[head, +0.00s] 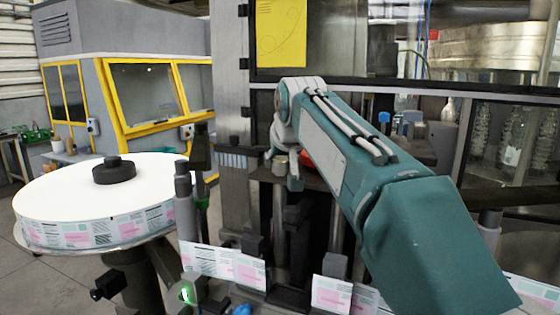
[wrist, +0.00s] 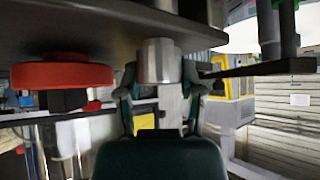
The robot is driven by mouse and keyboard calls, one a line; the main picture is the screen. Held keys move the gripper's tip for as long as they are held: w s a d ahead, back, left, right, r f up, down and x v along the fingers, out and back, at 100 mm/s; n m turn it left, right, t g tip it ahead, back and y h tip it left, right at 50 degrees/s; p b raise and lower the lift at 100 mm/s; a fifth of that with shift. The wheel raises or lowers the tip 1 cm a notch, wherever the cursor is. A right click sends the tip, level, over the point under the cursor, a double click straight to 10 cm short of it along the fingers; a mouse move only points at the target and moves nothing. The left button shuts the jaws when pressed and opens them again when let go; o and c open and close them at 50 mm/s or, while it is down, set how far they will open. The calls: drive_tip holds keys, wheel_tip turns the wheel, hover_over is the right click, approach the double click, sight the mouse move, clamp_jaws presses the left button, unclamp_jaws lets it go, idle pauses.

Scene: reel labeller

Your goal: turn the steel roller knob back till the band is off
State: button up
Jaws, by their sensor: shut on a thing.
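The steel roller knob (wrist: 158,62) is a short bright cylinder hanging under a dark plate in the wrist view. My gripper (wrist: 159,80) has one finger on each side of it and is shut on it. In the head view my gripper (head: 294,176) is small and partly hidden at the end of my teal arm, beside the knob (head: 281,164). No separate band shows on the visible steel of the knob. A printed label strip (head: 225,266) runs low across the machine in the head view.
A large white label reel (head: 60,196) with a black hub lies flat at the left. A red disc (wrist: 62,71) hangs left of the knob in the wrist view, and a dark bracket (wrist: 262,68) reaches in at the right. A yellow-framed cabinet (head: 130,95) stands behind.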

drive_tip(key=shift+f, duration=0.1)
drive_tip(key=n+g+y, duration=0.1)
drive_tip(key=n+y, duration=0.1)
drive_tip(key=n, duration=0.1)
drive_tip(key=n+g+y, duration=0.1)
drive_tip(key=n+y, duration=0.1)
drive_tip(key=n, duration=0.1)
drive_tip(key=shift+n+g, duration=0.3)
drive_tip(key=shift+g, duration=0.1)
drive_tip(key=n+g+y, duration=0.2)
drive_tip(key=n+g, duration=0.1)
drive_tip(key=n, duration=0.2)
drive_tip(key=shift+g, duration=0.4)
drive_tip(key=o, duration=1.2)
drive_tip(key=shift+f, duration=0.1)
drive_tip(key=shift+a, duration=0.1)
drive_tip(key=shift+s, duration=0.1)
